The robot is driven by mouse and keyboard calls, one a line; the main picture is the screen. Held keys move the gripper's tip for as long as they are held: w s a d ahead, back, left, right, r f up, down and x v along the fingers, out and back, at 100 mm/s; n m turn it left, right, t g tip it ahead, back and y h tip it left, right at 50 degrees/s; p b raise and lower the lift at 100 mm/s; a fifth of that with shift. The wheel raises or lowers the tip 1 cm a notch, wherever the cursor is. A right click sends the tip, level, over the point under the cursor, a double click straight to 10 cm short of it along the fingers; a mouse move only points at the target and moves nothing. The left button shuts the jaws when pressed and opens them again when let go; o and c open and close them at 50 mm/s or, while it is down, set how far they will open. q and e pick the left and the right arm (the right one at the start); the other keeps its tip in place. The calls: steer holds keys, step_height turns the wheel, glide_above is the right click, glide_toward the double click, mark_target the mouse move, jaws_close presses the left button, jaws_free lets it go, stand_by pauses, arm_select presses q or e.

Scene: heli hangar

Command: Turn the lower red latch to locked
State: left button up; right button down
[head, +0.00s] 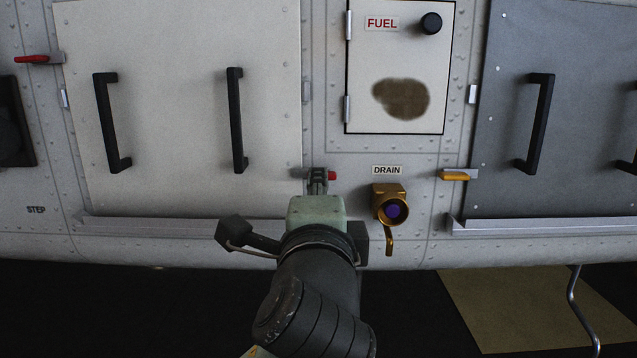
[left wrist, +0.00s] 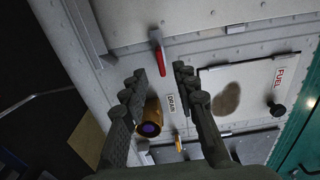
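The lower red latch (head: 332,176) sits at the lower right corner of the large white panel (head: 180,120). In the head view my left gripper hides most of it, and only its red end shows. In the left wrist view the red latch (left wrist: 161,58) shows as a bar with its free end toward the drain label, so it lies about level along the wall. My left gripper (head: 318,180) is at the latch. In the left wrist view my left gripper (left wrist: 160,74) is open, with the latch's free end between the fingertips; contact cannot be told. My right gripper is not in view.
A gold drain valve (head: 389,205) with a purple centre juts out just right of my gripper. A gold latch (head: 455,175) is farther right. A second red latch (head: 38,59) is at upper left. The fuel door (head: 400,60) and black handles (head: 236,120) are above.

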arm_select(q)
steer(key=s, duration=0.6)
steer(key=shift+w+f, duration=0.1)
